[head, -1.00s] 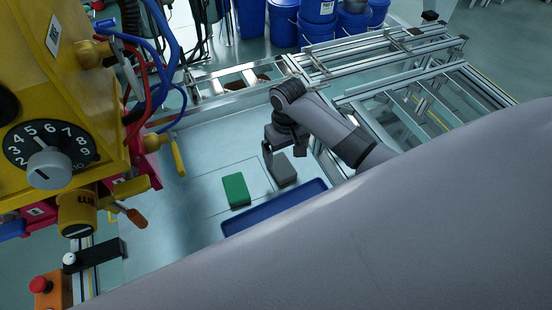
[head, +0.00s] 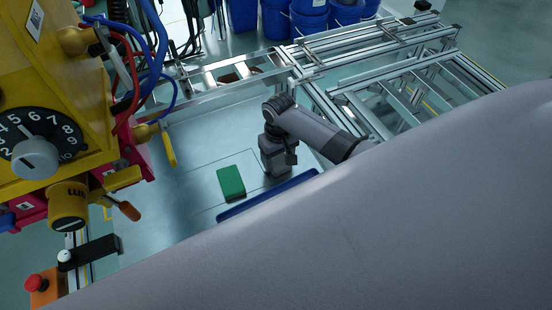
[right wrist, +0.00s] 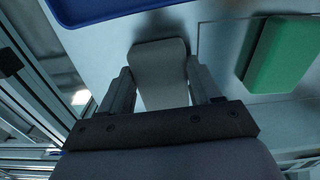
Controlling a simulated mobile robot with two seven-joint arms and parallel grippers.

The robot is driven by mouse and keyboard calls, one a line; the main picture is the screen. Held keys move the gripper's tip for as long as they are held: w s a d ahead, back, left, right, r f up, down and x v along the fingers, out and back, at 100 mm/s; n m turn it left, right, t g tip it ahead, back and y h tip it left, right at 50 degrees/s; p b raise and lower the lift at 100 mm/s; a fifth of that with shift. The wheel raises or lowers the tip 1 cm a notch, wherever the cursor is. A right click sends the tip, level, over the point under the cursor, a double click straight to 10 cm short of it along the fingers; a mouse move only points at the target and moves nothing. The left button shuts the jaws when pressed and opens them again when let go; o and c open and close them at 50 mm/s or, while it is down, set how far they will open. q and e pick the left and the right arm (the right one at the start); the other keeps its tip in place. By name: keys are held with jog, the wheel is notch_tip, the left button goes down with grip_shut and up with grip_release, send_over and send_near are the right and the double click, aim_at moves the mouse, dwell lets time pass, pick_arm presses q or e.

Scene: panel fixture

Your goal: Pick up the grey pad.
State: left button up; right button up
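The grey pad (right wrist: 160,65) lies flat on the light work surface, straight ahead of my right gripper in the right wrist view. My right gripper (right wrist: 161,75) points down over it, with one finger on each side of the pad. The fingers are spread about as wide as the pad; I cannot tell whether they touch it. In the head view my right gripper (head: 279,160) hides most of the pad. My left gripper is not in view.
A green pad (head: 231,182) lies left of my right gripper; it also shows in the right wrist view (right wrist: 283,55). A blue tray (head: 236,212) is just in front. A yellow panel with a dial (head: 38,150) stands at the left. Metal frames (head: 375,60) stand behind and right.

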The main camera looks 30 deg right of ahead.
aim_at(279, 161)
jog(key=shift+r, duration=0.1)
notch_tip(279, 161, up, 20)
jog(key=shift+f+p, duration=0.1)
jog(key=shift+p, duration=0.5)
